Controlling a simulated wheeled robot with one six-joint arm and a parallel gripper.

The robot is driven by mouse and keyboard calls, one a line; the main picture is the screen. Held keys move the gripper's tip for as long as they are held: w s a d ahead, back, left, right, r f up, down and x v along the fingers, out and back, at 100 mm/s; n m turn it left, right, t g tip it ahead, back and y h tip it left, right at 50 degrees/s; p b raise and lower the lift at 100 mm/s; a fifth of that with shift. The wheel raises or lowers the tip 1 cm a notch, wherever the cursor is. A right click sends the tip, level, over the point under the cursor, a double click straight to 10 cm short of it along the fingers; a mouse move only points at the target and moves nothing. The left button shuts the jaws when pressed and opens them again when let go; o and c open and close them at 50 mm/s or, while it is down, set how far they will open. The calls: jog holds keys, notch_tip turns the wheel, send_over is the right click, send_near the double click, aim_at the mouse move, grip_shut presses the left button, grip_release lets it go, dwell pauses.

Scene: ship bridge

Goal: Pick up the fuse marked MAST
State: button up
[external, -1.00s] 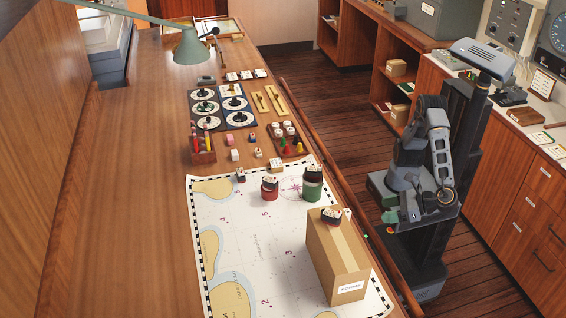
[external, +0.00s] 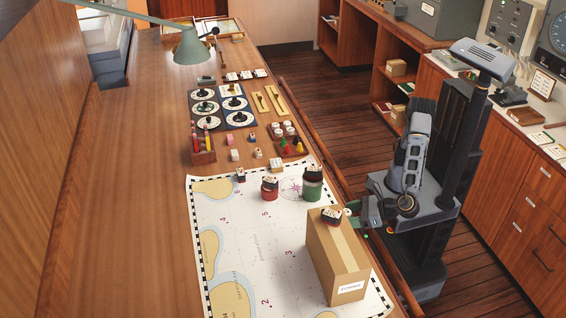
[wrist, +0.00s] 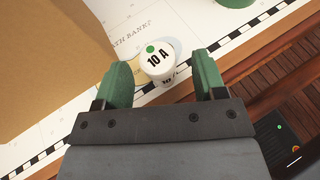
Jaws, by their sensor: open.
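A white cylinder (wrist: 158,63) with a green dot and "10 A" on its top stands at the chart's edge in the wrist view. It looks like a fuse. No MAST marking is readable on it. In the external view my gripper (external: 355,215) is beside the carton, partly hidden.
Green (external: 312,184) and red (external: 269,188) jars stand on the chart (external: 238,215). A tray (external: 300,148) farther back holds white cylinders. A wooden rail (external: 315,142) edges the table.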

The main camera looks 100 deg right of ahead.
jog(key=shift+x, duration=1)
jog(key=shift+c, duration=0.4)
jog(key=c, duration=0.9)
jog(key=shift+c, duration=0.2)
jog(key=shift+r, duration=0.15)
